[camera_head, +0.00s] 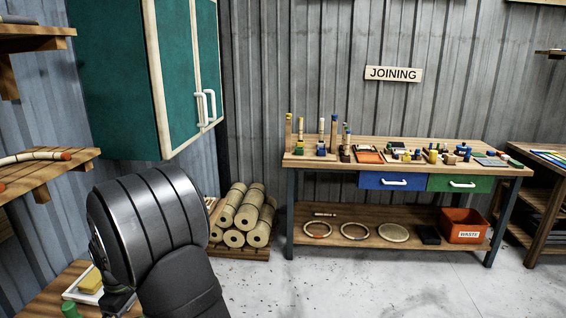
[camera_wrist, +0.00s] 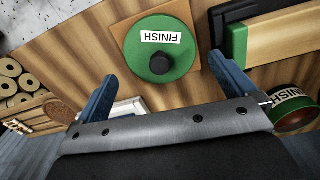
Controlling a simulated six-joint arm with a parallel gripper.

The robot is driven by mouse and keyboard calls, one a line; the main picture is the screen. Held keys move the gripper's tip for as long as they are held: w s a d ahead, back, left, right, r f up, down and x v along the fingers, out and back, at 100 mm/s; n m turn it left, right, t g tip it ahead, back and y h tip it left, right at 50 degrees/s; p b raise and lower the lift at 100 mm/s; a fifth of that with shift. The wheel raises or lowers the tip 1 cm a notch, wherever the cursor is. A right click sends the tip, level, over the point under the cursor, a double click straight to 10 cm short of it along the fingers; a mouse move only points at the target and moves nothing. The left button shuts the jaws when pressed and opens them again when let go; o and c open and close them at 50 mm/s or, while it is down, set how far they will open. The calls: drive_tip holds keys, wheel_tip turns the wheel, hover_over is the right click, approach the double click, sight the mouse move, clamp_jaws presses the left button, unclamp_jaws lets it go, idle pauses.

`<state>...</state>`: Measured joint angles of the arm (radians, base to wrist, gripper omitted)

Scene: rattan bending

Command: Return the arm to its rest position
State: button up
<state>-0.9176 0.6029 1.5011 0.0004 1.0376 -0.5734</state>
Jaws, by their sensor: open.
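My gripper (camera_wrist: 168,95) shows in the wrist view with its two blue fingers spread wide apart and nothing between them. Beyond the fingers is a wooden work surface (camera_wrist: 85,50). On it lies a round green piece with a black knob, labelled FINISH (camera_wrist: 160,47), on a square wooden board. In the head view my dark arm fills the lower left, and the gripper's fingers are hidden or too unclear to make out there.
A second FINISH container (camera_wrist: 292,108) stands right of the gripper. A teal cabinet (camera_head: 125,80) hangs at upper left, with wooden shelves (camera_head: 45,170) beside it.

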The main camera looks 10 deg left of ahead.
wheel_tip(320, 180, down, 4)
drive_tip(key=shift+r, duration=1.9)
drive_tip(key=shift+f, duration=0.1)
